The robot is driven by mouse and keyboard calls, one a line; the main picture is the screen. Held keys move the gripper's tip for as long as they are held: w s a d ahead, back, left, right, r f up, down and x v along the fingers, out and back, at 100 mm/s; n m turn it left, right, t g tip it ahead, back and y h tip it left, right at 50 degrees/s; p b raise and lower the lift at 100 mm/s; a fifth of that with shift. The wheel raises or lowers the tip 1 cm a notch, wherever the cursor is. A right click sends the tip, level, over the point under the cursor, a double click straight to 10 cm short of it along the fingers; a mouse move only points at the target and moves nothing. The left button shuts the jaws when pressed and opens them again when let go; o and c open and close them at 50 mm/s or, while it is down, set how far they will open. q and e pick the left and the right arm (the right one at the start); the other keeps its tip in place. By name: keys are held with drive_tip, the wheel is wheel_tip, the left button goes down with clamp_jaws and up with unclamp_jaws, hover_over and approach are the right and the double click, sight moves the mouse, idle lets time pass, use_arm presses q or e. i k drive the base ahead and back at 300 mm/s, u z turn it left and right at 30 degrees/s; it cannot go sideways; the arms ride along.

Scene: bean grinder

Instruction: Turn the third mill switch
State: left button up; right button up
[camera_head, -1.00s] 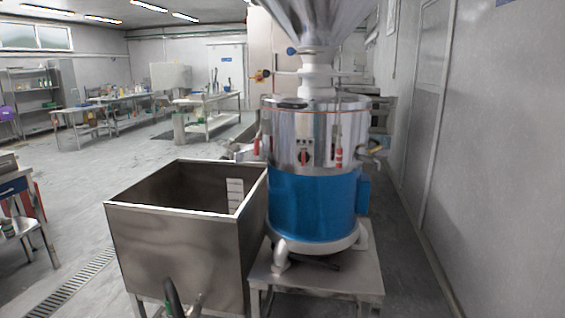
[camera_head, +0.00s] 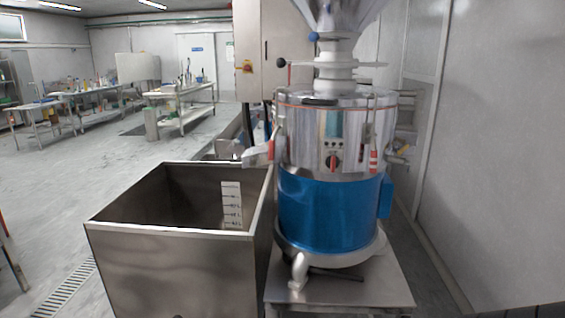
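A mill (camera_head: 330,215) with a shiny steel upper drum and a blue lower band stands right of centre. A small panel on the front of its drum carries a red switch (camera_head: 333,162) below a row of small buttons. The switch is too small to tell its setting clearly. A grey cabinet behind the mill has a yellow and red rotary switch (camera_head: 245,66). I cannot tell which switch is the third one. Neither of my grippers is in view.
A large open steel bin (camera_head: 165,262) stands left of the mill, close beside it. The mill rests on a steel stand (camera_head: 345,291). A grey wall (camera_head: 505,150) runs along the right. Open floor (camera_head: 75,190) lies to the left, with worktables behind.

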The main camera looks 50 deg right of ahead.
sight(332, 161)
drive_tip(key=z, duration=0.5)
drive_tip(key=i, duration=0.95)
drive_tip(key=z, duration=0.95)
